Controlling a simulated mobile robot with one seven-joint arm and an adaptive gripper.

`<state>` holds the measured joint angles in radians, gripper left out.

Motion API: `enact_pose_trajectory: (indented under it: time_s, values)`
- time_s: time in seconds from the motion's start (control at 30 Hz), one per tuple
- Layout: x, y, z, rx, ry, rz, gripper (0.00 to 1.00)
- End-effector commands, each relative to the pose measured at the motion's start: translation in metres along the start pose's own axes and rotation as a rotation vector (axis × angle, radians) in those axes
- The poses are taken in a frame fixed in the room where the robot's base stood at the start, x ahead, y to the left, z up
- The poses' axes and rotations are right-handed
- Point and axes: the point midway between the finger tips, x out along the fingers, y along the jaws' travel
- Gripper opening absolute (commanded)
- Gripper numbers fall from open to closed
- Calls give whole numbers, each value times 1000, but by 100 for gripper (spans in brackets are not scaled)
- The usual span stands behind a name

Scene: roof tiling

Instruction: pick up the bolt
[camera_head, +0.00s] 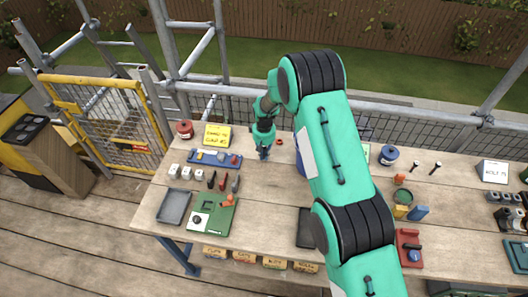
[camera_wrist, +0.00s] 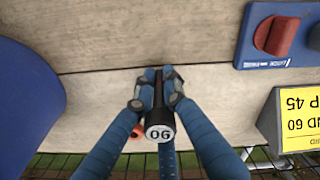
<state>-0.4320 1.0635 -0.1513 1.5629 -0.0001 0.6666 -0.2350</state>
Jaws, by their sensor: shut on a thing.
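The bolt, with a black shank and a black-rimmed white head marked with digits that read "06" or "90", is in the wrist view (camera_wrist: 160,132). Its head faces the camera. My gripper (camera_wrist: 158,82) is shut on the shank, with a blue finger on each side. In the head view my gripper (camera_head: 263,153) is over the back of the wooden table, left of the middle, and points down. The bolt is too small there to make out. I cannot tell whether its lower end touches the table.
A small orange-red part (camera_head: 279,142) lies close to the right of my gripper. Two dark bolts (camera_head: 415,167) stand further right.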

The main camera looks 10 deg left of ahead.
Motion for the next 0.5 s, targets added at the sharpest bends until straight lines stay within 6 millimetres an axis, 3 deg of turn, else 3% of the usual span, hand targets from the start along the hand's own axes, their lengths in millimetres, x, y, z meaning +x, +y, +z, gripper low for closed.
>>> enact_pose_trajectory:
  time_s: [0.5]
  values:
    - [-11,0,-1,0,1,0,0]
